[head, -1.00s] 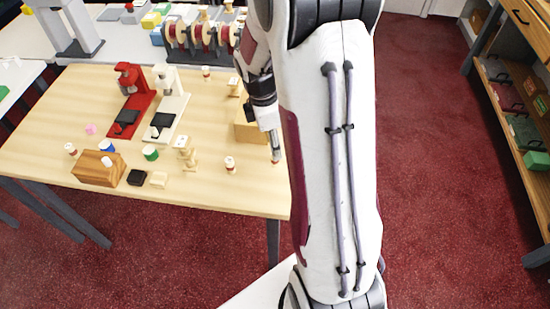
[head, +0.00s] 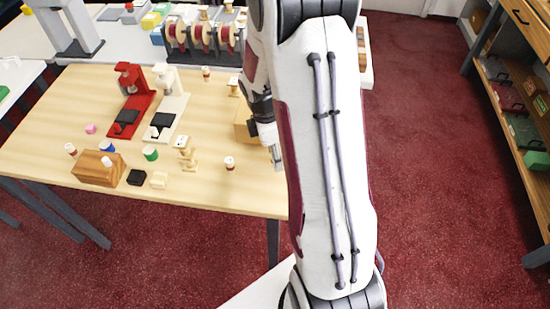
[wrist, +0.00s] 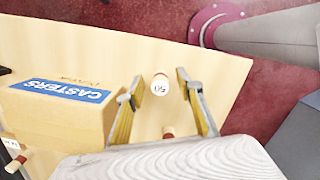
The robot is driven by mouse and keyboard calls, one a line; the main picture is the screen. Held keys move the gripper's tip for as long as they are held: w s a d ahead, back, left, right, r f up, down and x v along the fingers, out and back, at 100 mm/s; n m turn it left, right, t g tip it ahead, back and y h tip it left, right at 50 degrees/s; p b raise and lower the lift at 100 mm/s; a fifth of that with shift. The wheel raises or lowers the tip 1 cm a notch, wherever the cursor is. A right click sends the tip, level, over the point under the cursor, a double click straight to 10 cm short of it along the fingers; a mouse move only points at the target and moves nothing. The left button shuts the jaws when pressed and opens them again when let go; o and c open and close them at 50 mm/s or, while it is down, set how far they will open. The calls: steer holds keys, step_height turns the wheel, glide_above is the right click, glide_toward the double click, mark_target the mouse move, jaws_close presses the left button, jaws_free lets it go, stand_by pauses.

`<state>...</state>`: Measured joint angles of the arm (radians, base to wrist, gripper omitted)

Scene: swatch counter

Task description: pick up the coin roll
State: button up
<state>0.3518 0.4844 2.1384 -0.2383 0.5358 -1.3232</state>
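The coin roll (wrist: 160,85) is a short, pale cylinder with "50" on its round white end. In the wrist view it sits between the two fingers of my gripper (wrist: 160,77), with a gap on each side. The gripper is open around it; how far the fingertips are above the table is hard to tell. In the head view my gripper (head: 277,157) is near the right end of the table, and the roll is hidden behind it and the arm.
A CASTERS box (wrist: 70,105) is close beside one finger. A wooden table (head: 215,190) also bears a red press (head: 132,100), a white press (head: 168,100) and a wooden block (head: 97,170).

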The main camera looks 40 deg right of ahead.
steer(key=shift+c, duration=0.3)
jaws_close()
steer(key=shift+r, duration=0.15)
steer(key=shift+r, duration=4.9)
